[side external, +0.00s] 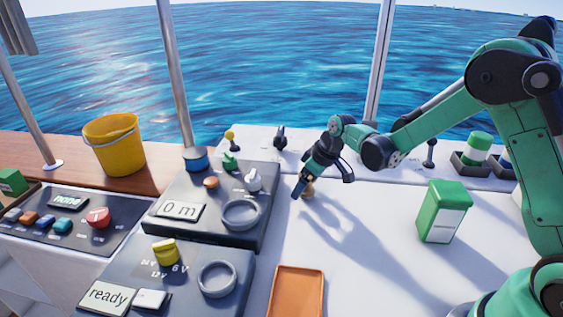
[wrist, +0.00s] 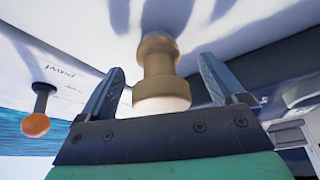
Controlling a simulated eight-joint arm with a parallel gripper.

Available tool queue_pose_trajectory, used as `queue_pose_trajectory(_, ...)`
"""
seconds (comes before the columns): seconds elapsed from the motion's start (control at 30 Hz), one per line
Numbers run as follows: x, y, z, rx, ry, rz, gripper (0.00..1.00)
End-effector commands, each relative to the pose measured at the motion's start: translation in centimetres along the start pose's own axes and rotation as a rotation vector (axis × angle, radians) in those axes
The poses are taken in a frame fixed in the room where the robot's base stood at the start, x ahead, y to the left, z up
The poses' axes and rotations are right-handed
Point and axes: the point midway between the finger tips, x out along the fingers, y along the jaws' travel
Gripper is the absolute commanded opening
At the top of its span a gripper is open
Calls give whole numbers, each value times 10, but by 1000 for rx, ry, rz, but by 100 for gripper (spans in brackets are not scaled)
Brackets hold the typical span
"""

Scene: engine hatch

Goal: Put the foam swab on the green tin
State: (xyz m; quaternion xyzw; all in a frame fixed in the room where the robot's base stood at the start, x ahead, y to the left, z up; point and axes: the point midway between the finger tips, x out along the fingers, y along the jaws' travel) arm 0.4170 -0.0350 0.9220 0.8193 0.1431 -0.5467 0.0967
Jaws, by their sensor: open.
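A small tan, waisted piece (side external: 308,187), which looks to be the foam swab, stands on the white deck. It also shows in the wrist view (wrist: 158,65), with a pale rounded end towards the camera. My gripper (side external: 302,188) is open and low over the deck at this piece. In the wrist view, its two dark fingers (wrist: 160,70) stand on either side of the piece, with a visible gap on each side. A boxy green tin (side external: 445,210) with a white label stands upright on the deck, to the right of my gripper.
An orange tray (side external: 297,291) lies at the front. Dark control panels (side external: 215,205) with knobs and rings fill the left. A yellow bucket (side external: 114,145) stands on the wooden ledge. A green-and-white cylinder (side external: 478,147) sits in a dark holder at the back right. Deck between gripper and tin is clear.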

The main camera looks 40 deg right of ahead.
Motion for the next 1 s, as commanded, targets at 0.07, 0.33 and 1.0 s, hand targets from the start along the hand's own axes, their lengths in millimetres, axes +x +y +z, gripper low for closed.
queue_pose_trajectory(0.07,0,0,0,0,0,0,90)
queue_pose_trajectory(0.33,0,0,0,0,0,0,24)
queue_pose_trajectory(1.0,-35,0,-14,0,0,-1,0)
